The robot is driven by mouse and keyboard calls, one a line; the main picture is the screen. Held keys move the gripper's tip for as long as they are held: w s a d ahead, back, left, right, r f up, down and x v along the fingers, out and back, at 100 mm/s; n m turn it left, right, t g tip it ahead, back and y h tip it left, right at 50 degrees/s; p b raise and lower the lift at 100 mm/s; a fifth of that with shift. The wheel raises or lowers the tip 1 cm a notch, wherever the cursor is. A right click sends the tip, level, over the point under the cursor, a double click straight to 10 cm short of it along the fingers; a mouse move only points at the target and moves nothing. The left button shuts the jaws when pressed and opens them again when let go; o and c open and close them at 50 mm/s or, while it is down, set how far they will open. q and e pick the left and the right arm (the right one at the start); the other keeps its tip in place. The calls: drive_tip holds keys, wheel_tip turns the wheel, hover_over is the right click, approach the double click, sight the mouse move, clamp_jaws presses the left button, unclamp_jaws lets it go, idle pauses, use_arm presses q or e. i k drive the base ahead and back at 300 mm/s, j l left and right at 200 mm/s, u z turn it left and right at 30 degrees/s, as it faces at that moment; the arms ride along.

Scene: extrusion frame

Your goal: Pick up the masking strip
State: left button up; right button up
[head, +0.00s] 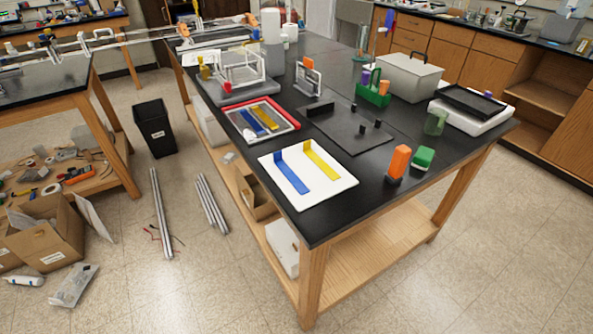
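A blue strip (294,180) and a yellow strip (323,167) lie side by side on a white square sheet or tray (320,199) at the near left of the black-topped table. Each has a small raised tab at its far end. More blue and yellow strips (262,117) lie in a red-rimmed tray (238,133) behind. I cannot tell by look which of these is the masking strip. Neither of my grippers shows in the head view.
A black plate (345,133) with small black blocks lies right of the strips. An orange-topped piece (399,162) and a green block (424,158) stand near the right edge. A green caddy (374,96), grey case (409,77) and clear-framed fixture (240,75) stand farther back.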

sight(292, 177)
drive_tip(key=i+j+z, duration=0.15)
drive_tip(key=j+z, duration=0.7)
drive_tip(key=j, duration=0.2)
drive_tip(key=j+z, duration=0.45)
drive_tip(key=j, duration=0.15)
drive_tip(key=i+j+z, duration=0.1)
drive_tip(key=j+z, duration=0.3)
drive_tip(key=j, duration=0.25)
drive_tip(key=j+z, duration=0.45)
drive_tip(key=j, duration=0.15)
drive_tip(key=k+j+z, duration=0.1)
drive_tip(key=j+z, duration=0.3)
drive_tip(key=j, duration=0.25)
drive_tip(key=k+j+z, duration=0.2)
drive_tip(key=j+z, duration=0.25)
drive_tip(key=j, duration=0.15)
